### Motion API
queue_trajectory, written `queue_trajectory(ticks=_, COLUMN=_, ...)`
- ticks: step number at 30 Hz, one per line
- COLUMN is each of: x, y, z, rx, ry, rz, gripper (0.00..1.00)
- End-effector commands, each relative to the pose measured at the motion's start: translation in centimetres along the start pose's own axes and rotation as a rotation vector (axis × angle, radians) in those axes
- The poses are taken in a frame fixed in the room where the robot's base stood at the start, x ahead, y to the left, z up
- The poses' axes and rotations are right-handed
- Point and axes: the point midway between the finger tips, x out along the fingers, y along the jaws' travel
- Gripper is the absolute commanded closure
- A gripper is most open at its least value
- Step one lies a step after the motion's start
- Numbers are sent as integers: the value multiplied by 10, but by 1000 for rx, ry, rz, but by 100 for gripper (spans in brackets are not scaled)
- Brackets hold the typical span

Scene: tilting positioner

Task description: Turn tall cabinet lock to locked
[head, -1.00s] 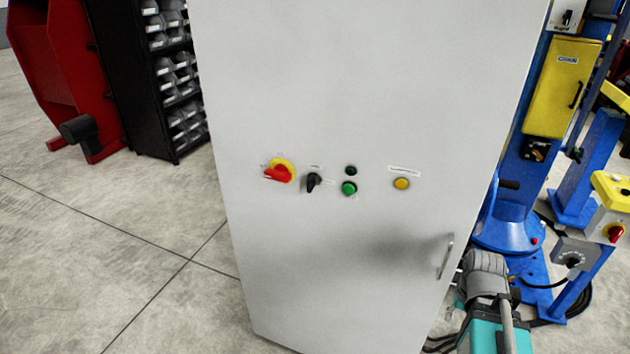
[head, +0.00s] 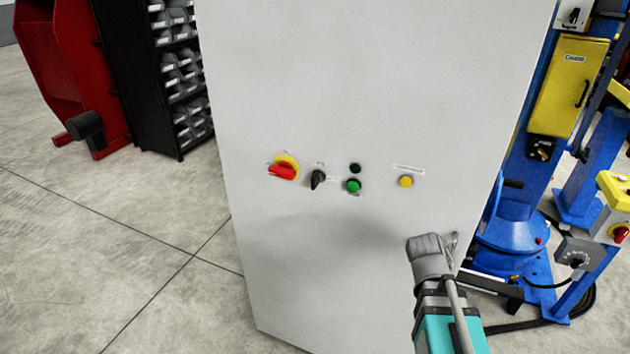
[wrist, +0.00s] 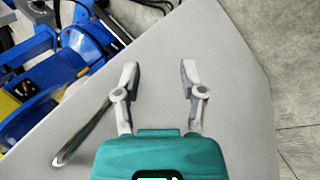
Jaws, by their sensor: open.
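The tall cabinet is light grey (head: 370,90) and fills the middle of the head view. On its front are a red rotary switch (head: 283,171) on a yellow plate and a black knob (head: 318,179). I cannot tell which part is the lock. A metal door handle (head: 452,243) is partly hidden behind my arm; it also shows left of my gripper in the wrist view (wrist: 82,133). My gripper (wrist: 160,76) is open and empty, in front of the cabinet, its two fingers spread. In the head view its fingers are hidden.
A green button (head: 353,186), a dark button (head: 355,168) and a yellow button (head: 405,181) sit beside the knob. A blue machine (head: 512,235) with a yellow box (head: 566,88) stands at right. A black bin rack (head: 150,100) stands at left. Floor at lower left is clear.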

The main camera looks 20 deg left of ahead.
Motion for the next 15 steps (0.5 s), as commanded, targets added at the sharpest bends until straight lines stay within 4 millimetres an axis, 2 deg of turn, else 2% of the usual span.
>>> queue_trajectory(ticks=1, x=-6, y=-3, z=-12, rx=-76, ry=9, rz=47, gripper=47)
queue_trajectory(ticks=8, x=-40, y=-15, z=-58, rx=-432, ry=32, rz=281, gripper=47)
queue_trajectory(ticks=15, x=-87, y=-39, z=-107, rx=-796, ry=25, rz=542, gripper=47)
